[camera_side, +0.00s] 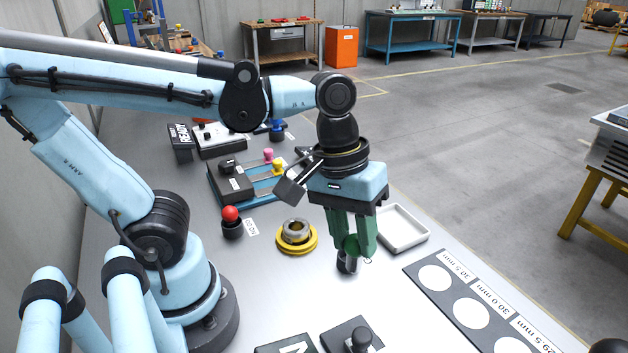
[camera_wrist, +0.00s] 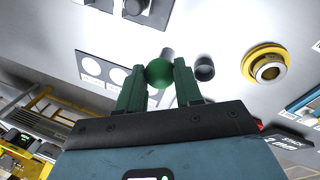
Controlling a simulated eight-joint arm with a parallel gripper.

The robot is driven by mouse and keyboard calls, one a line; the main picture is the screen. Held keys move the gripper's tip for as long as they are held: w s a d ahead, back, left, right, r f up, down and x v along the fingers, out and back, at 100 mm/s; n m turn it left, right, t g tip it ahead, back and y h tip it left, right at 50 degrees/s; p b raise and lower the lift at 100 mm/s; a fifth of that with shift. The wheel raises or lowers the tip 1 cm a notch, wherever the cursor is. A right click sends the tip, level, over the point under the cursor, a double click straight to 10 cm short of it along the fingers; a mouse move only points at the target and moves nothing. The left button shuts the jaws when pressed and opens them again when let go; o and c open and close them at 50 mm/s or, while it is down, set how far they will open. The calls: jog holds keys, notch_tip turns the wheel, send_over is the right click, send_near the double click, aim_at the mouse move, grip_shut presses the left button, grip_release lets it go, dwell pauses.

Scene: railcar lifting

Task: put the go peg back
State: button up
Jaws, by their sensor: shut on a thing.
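My gripper (camera_side: 352,240) is shut on the green ball knob of the go peg (camera_side: 351,246), above the table right of the yellow ring. The peg's grey shaft (camera_wrist: 167,53) points down, away from the fingers. A dark round holder (camera_side: 345,263) stands on the table close by the shaft. In the wrist view the holder (camera_wrist: 204,68) shows as a dark cup to the right of the shaft, with a small gap between them in the picture. The height of the shaft tip over the table is hard to tell.
A yellow ring with a metal bushing (camera_side: 296,234) and a red-knobbed peg in a dark holder (camera_side: 231,222) stand to the left. A white tray (camera_side: 403,228) lies behind right. A card with white circles (camera_side: 470,312) lies front right. Black blocks (camera_side: 350,338) are at the front.

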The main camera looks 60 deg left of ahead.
jog(key=shift+w+a+f, duration=0.95)
jog(key=shift+a+f, duration=0.55)
jog(key=shift+f, duration=0.2)
jog(key=shift+w+a+f, duration=0.9)
jog(key=shift+a+f, duration=0.55)
jog(key=shift+f, duration=0.3)
jog(key=shift+w+a+f, duration=0.95)
jog(key=shift+a+f, duration=0.55)
jog(key=shift+f, duration=0.2)
jog(key=shift+f, duration=0.15)
jog(key=o, duration=1)
jog(key=shift+o, duration=0.2)
notch_tip(320, 180, up, 10)
jog(key=m+t+y, duration=0.2)
jog(key=m+t, duration=0.3)
jog(key=t, duration=0.1)
jog(key=shift+s+a+f, duration=0.15)
jog(key=shift+s+a, duration=0.2)
